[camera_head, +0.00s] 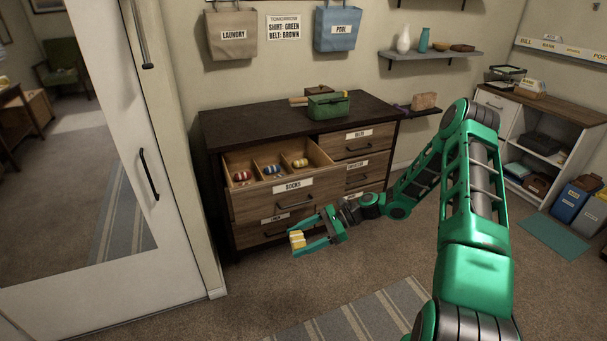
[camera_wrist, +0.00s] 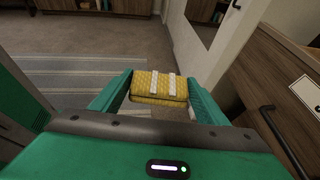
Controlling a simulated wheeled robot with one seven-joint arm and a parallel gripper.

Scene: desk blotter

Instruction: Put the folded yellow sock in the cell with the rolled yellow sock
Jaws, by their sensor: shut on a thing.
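My gripper (camera_head: 312,244) is shut on the folded yellow sock (camera_wrist: 160,88), which has white stripes. The sock also shows in the head view (camera_head: 297,239), held in the air in front of the dresser, below and to the right of the open drawer. The open drawer labelled SOCKS (camera_head: 293,186) has three cells side by side. A red and white rolled sock (camera_head: 241,176) is in the left cell, a blue one with pale marks (camera_head: 271,170) in the middle cell, and the rolled yellow sock (camera_head: 300,163) in the right cell.
A green box (camera_head: 328,105) stands on the dresser top (camera_head: 250,118). Closed drawers lie to the right and below the open one. A mirrored white door (camera_head: 165,235) stands at the left. The floor before the dresser is clear, with a striped rug (camera_head: 350,316).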

